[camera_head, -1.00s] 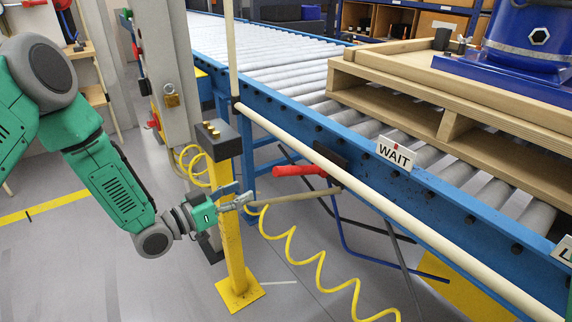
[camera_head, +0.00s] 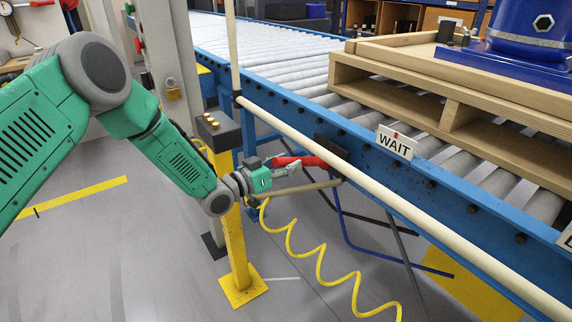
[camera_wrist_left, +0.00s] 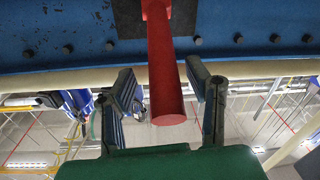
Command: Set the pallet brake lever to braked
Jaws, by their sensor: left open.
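The brake lever (camera_head: 308,161) is a red handle on a dark plate (camera_head: 333,149) on the side of the blue conveyor rail. It sticks out to the left, toward my left gripper (camera_head: 284,168). In the left wrist view the red lever (camera_wrist_left: 165,72) comes down from the rail, its round end between the two fingers of the open left gripper (camera_wrist_left: 164,92). A gap shows on each side of the lever. In the head view the fingers overlap the lever's near end. The wooden pallet (camera_head: 402,107) rests on the rollers. My right gripper is out of view.
A pale rail (camera_head: 400,210) runs along the conveyor's front, with a WAIT sign (camera_head: 395,142) behind it. A yellow post (camera_head: 235,225) with a dark button box (camera_head: 219,132) stands beside my left forearm. A yellow coiled hose (camera_head: 322,262) hangs below.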

